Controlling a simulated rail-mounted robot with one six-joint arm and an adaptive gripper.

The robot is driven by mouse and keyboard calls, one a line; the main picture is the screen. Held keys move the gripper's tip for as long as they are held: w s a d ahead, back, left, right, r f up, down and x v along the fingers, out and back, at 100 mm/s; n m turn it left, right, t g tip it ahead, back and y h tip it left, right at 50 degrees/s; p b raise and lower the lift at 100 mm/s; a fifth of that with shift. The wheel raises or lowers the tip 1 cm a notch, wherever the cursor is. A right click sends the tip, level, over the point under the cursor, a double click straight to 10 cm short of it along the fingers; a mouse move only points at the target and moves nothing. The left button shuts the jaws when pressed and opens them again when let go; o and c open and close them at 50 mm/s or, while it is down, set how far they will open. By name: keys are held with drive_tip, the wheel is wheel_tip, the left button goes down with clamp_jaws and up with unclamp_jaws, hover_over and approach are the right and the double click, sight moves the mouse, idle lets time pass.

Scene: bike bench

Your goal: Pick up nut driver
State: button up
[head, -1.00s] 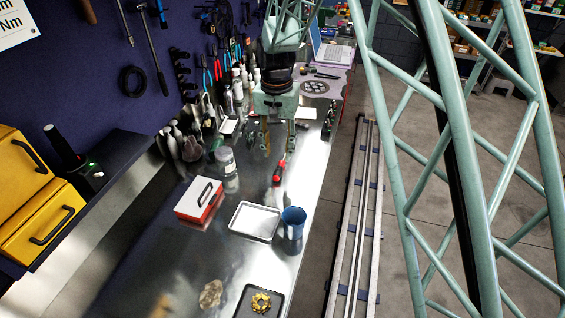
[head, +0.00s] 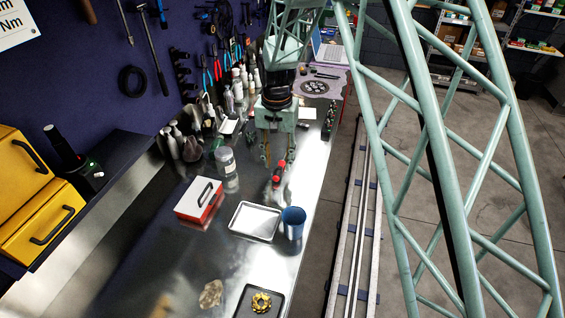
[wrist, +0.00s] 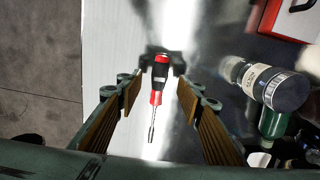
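The nut driver (wrist: 157,87) has a red and black handle and a thin metal shaft. It lies on the metal bench, and in the head view it shows as a small red shape (head: 279,172). My gripper (wrist: 158,80) is open. In the wrist view its two brown-padded fingers stand on either side of the nut driver, with gaps at both sides. In the head view my gripper (head: 277,163) is just above the bench at the nut driver, whose lower part I cannot make out there.
A clear jar (head: 225,160) stands left of my gripper. A red and white box (head: 199,201), a metal tray (head: 236,230) and a blue cup (head: 293,222) are in front. A dark tray (head: 246,300) holds a gold part. Bottles line the wall side.

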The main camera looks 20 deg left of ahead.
sight(278, 170)
drive_tip(key=shift+f, duration=2.2)
drive_tip(key=c, duration=1)
